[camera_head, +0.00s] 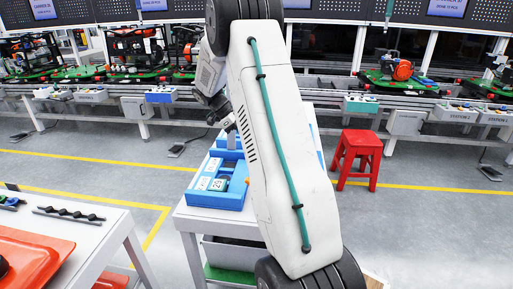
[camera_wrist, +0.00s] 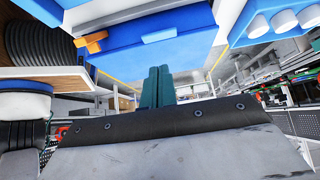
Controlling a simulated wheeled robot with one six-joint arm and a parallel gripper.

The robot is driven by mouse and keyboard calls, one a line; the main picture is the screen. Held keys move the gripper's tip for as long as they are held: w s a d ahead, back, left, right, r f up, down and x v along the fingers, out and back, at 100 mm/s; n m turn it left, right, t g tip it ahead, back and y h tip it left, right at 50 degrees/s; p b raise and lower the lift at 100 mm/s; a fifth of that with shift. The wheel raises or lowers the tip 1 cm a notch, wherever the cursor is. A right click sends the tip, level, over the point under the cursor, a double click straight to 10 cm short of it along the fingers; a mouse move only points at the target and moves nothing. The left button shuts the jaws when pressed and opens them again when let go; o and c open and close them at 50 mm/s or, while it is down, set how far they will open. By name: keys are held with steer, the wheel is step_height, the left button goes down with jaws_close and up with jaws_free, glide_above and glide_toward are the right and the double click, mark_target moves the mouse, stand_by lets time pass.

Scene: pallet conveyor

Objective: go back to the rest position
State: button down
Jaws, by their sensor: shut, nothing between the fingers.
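My gripper (camera_wrist: 155,86) shows in the wrist view as two dark teal fingers pressed together, with nothing between them. In the head view my white arm with its teal cable fills the middle and hides much of the place behind it. The wrist end of my arm is left of that link, above a white table (camera_head: 184,214). On this table stands a blue tray (camera_head: 235,200) with several numbered compartments, partly hidden by my arm. My gripper is apart from the tray.
A red stool (camera_head: 359,157) stands at right on the open grey floor. A second white table (camera_head: 105,230) at left holds an orange tray (camera_head: 38,258) and dark parts. The conveyor (camera_head: 190,105) with green pallets runs across the back. Large blue surfaces (camera_wrist: 150,35) fill the wrist view's top.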

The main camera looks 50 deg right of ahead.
steer(key=shift+v, duration=1.3)
steer(key=shift+w, duration=0.1)
steer(key=s+a+r+n+t+y, duration=0.1)
steer(key=s+a+r+n+t, duration=0.1)
steer(key=s+a+n, duration=0.6)
steer(key=s+a+r+n+t+y, duration=0.1)
steer(key=s+a+r+n+t, duration=0.2)
steer(key=s+a+n, duration=0.6)
steer(key=s+a+r+n+t+y, duration=0.1)
steer(key=s+a+r+n+t, duration=0.2)
steer(key=s+a+n, duration=0.6)
steer(key=a+r+n, duration=0.1)
steer(key=a+n, duration=0.3)
steer(key=a, duration=0.7)
steer(key=shift+s+r+y, duration=0.15)
steer(key=shift+r+y, duration=0.25)
steer(key=shift+a, duration=0.15)
